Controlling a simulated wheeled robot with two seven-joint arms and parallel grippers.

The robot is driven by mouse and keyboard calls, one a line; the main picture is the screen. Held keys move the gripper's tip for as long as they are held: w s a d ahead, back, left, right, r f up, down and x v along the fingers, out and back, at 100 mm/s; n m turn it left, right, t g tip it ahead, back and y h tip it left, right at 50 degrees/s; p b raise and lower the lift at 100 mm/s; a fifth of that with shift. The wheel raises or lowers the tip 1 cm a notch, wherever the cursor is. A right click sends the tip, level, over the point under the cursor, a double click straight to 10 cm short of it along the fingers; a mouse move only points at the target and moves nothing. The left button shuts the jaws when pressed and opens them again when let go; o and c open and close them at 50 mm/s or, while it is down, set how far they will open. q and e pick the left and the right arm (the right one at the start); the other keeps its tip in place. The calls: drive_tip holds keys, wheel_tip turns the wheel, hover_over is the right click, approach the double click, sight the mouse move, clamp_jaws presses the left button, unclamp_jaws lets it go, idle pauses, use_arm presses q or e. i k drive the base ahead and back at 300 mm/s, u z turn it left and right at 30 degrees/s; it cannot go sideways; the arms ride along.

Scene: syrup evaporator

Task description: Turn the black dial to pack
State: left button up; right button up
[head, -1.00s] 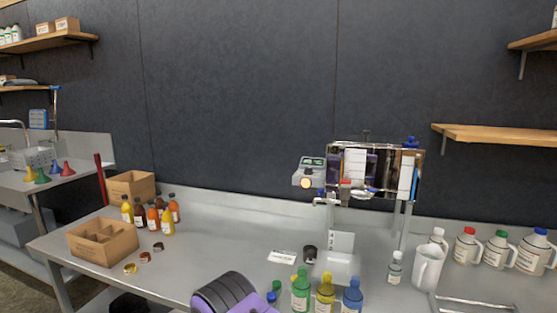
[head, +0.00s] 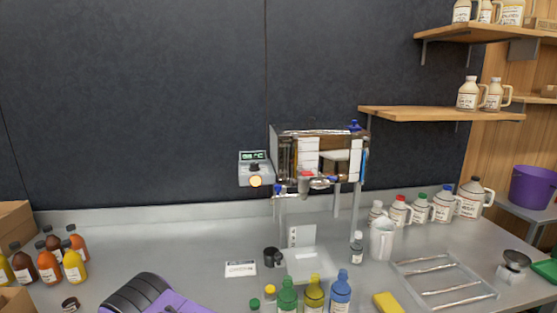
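A small grey control box (head: 255,172) hangs at the left end of the evaporator (head: 318,158). It has a green-lit display (head: 253,156) at its top and a round yellow-lit button (head: 255,181) low on its front. A small dark shape between them looks like the black dial (head: 254,168); its pointer and any labels are too small to read. Neither gripper is in view.
Below the evaporator stand a white label card (head: 240,269), a black cup-like object (head: 271,257) and several coloured bottles (head: 314,294). The air before the control box is clear.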

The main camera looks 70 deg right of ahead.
sight(254, 166)
drive_tip(key=z, duration=2.5)
